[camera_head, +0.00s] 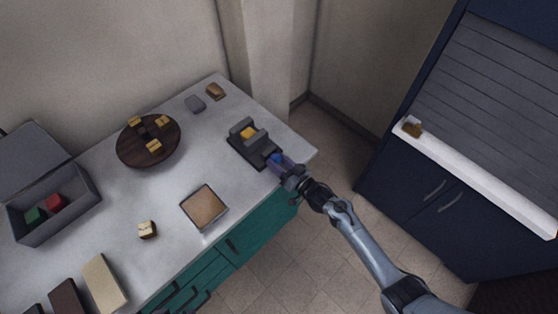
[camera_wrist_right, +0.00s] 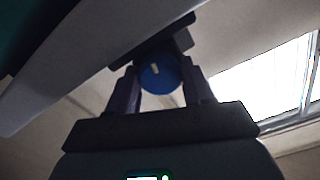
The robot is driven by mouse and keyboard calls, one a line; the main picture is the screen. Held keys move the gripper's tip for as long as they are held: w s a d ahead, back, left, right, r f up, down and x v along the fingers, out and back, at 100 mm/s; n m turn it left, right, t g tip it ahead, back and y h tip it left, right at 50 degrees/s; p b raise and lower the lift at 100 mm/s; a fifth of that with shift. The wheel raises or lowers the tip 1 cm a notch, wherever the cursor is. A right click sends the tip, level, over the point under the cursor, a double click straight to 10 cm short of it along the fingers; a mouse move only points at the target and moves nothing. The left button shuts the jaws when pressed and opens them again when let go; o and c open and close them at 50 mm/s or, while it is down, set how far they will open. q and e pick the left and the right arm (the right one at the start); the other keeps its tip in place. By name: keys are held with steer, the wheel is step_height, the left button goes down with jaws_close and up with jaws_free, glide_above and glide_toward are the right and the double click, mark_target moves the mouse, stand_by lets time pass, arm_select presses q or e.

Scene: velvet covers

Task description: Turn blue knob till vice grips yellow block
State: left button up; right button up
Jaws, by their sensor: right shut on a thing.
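The dark grey vice (camera_head: 250,143) stands near the right end of the counter. The yellow block (camera_head: 248,132) sits in the vice between its jaws; I cannot tell whether the jaws touch it. The blue knob (camera_head: 275,160) is on the vice's front end, partly covered by my right gripper (camera_head: 281,163). In the right wrist view, the blue knob (camera_wrist_right: 160,75) with a pale mark lies between the two fingers of my right gripper (camera_wrist_right: 161,84), which is shut on it. My left gripper is not in view.
On the grey counter (camera_head: 180,180) are a round brown tray (camera_head: 133,157) with small yellowish blocks, a square brown-topped piece (camera_head: 204,207), a small block (camera_head: 147,230) and an open grey box (camera_head: 50,213). A dark blue cabinet (camera_head: 400,190) stands at right, across open floor.

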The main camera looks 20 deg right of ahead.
steer(key=shift+m, duration=0.6)
steer(key=o, duration=1)
steer(key=shift+o, duration=0.2)
steer(key=p+v, duration=0.2)
steer(key=v, duration=0.9)
steer(key=shift+a, duration=0.1)
